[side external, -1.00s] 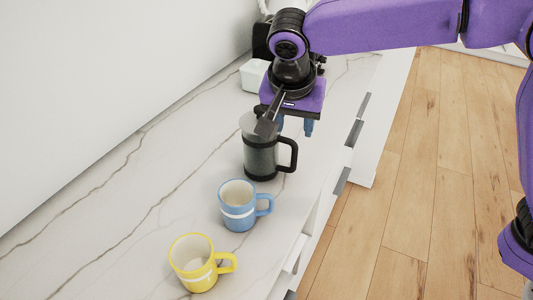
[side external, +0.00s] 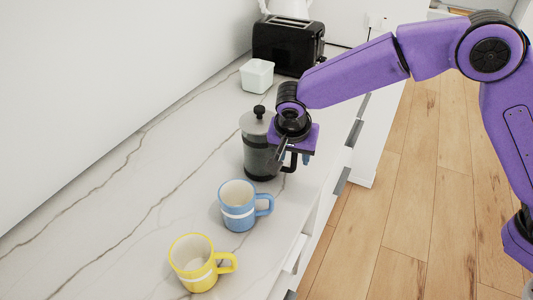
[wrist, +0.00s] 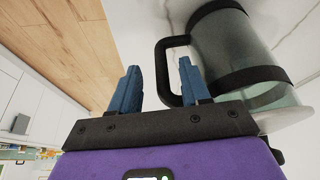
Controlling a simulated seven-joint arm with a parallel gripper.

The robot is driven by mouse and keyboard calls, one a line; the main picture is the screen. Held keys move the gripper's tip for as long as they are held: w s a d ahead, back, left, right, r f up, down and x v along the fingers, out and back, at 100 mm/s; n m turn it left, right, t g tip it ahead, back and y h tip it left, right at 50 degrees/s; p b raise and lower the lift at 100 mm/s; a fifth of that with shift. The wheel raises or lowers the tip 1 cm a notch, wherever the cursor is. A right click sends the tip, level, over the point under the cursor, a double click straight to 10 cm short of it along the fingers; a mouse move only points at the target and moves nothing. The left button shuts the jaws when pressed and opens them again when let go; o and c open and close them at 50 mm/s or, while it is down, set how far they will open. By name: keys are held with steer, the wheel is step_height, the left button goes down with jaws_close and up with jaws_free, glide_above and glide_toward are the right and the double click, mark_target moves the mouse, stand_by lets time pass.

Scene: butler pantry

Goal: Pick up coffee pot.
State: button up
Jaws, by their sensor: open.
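The coffee pot (side external: 259,150) is a dark, see-through press pot with a black knob lid and a black handle. It stands upright on the counter. In the wrist view the coffee pot (wrist: 232,45) lies across the upper right, its black handle (wrist: 165,68) near the fingers. My gripper (wrist: 160,82) is open, its two blue fingers apart, with the handle's end close to the right finger. In the side view my gripper (side external: 296,160) is at the handle side of the pot, low beside it, and partly hides the handle. I cannot tell whether a finger touches it.
A blue mug (side external: 238,206) stands just in front of the pot, and a yellow mug (side external: 195,262) is nearer the camera. A white pot (side external: 257,75) and a black toaster (side external: 288,43) stand behind. The marble counter (side external: 130,190) is clear to the left.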

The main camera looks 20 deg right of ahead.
steer(key=shift+x, duration=1.4)
steer(key=shift+c, duration=0.3)
jaws_close()
steer(key=shift+w+a+r, duration=0.1)
steer(key=shift+r, duration=0.05)
